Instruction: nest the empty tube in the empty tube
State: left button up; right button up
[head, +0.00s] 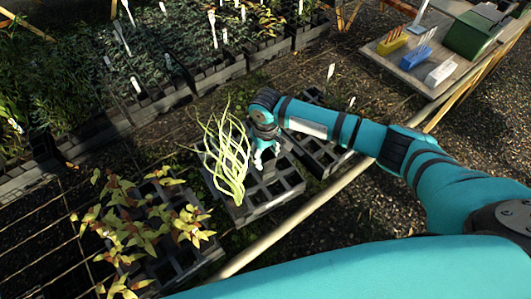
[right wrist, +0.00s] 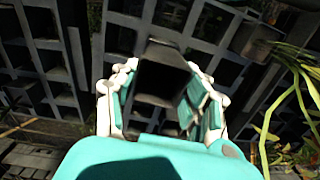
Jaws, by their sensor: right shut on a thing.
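My right gripper (head: 262,158) is low over a black cell tray (head: 270,205), pointing down. In the right wrist view my right gripper (right wrist: 160,92) has its two fingers on either side of a dark, square-mouthed tube (right wrist: 163,50) and is shut on it. The tube's lower end is hard to make out against the dark tray cells, so I cannot tell whether it is clear of them. In the head view the held tube is too small and dark to separate from the tray. A second empty tube cannot be told apart from the other dark square cells. My left gripper is not in view.
A pale green, stringy plant (head: 228,155) stands in the tray just left of the gripper. A yellow-red leafy plant (head: 150,225) is at lower left. Another tray (head: 318,150) lies beneath my right forearm. A wooden pole (head: 300,215) runs along the front edge.

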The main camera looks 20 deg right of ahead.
jog(key=shift+f, duration=0.35)
dwell(0.3)
jog(key=o, duration=0.9)
jog(key=shift+c, duration=0.2)
jog(key=shift+r, duration=0.1)
notch_tip(320, 180, up, 12)
